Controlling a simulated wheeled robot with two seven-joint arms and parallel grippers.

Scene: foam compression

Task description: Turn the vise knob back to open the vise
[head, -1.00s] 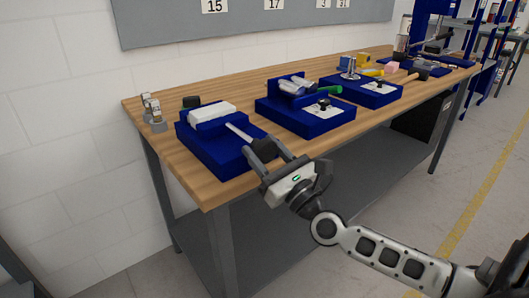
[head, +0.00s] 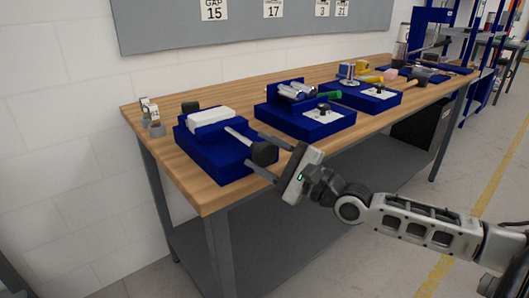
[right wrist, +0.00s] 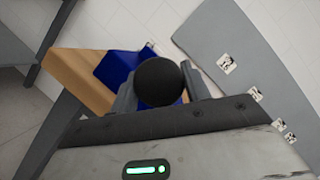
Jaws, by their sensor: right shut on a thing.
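The vise is a blue block (head: 215,162) at the near left end of the wooden bench, with a white foam block (head: 209,117) in it. A silver screw (head: 239,136) runs from it to the black vise knob (head: 264,153) at its front. My right gripper (head: 264,154) has its two fingers on either side of the knob and is shut on it. In the right wrist view the round black knob (right wrist: 159,82) sits between the fingers, with the blue vise (right wrist: 118,66) partly hidden behind it. My left gripper is not in view.
More blue fixtures (head: 305,121) stand farther along the bench (head: 160,175), with a green-handled tool and black knobs. Small metal weights (head: 154,116) stand at the bench's left corner. A grey board (head: 250,25) hangs on the wall. The floor in front is open.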

